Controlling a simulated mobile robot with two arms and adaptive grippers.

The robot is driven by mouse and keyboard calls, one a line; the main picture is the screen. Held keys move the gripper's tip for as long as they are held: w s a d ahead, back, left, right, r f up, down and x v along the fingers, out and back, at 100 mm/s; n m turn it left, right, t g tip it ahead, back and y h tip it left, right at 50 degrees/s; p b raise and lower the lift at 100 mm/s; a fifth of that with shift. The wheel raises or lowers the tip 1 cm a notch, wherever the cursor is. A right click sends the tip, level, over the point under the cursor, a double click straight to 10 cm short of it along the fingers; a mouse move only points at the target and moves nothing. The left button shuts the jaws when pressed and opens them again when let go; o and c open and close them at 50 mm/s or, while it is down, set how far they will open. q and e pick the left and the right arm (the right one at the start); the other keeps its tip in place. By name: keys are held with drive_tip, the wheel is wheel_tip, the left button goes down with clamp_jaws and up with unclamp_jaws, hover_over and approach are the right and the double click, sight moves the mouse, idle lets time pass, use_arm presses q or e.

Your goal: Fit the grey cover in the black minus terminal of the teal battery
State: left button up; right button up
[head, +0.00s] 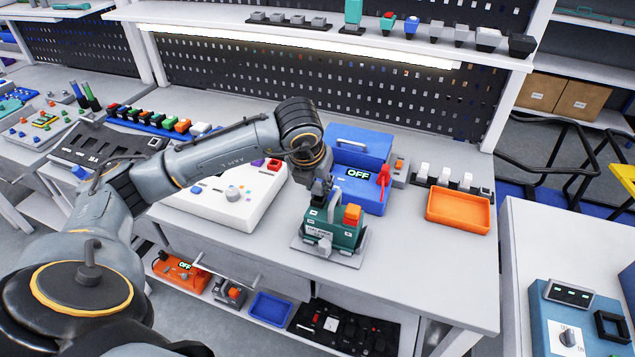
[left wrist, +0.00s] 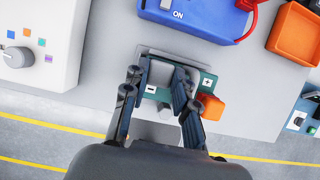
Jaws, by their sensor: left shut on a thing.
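The teal battery (head: 346,238) stands upright on a grey base plate near the front edge of the table. An orange cover (head: 352,214) sits on its plus side; it also shows in the left wrist view (left wrist: 211,107). My left gripper (head: 319,203) points down over the battery's minus side. In the left wrist view its fingers (left wrist: 160,92) are closed around the grey cover (left wrist: 160,74), beside the minus mark. The fingers hide the black minus terminal, and I cannot tell how deep the cover sits. My right gripper is out of view.
A blue charger (head: 362,150) reading OFF, with a red lever, stands just behind the battery. A white panel box (head: 225,200) is at its left. An orange tray (head: 458,211) lies to the right. The table right of the battery is clear.

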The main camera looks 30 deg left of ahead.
use_arm(q)
drive_tip(key=shift+f+b, duration=0.95)
drive_tip(key=shift+f, duration=0.15)
drive_tip(key=shift+r, duration=0.1)
drive_tip(key=o, duration=0.9)
drive_tip(key=shift+r, duration=0.3)
drive_tip(key=a+v, duration=0.1)
drive_tip(key=v, duration=1)
drive_tip(key=shift+s+d+r, duration=0.2)
drive_tip(key=shift+d, duration=0.2)
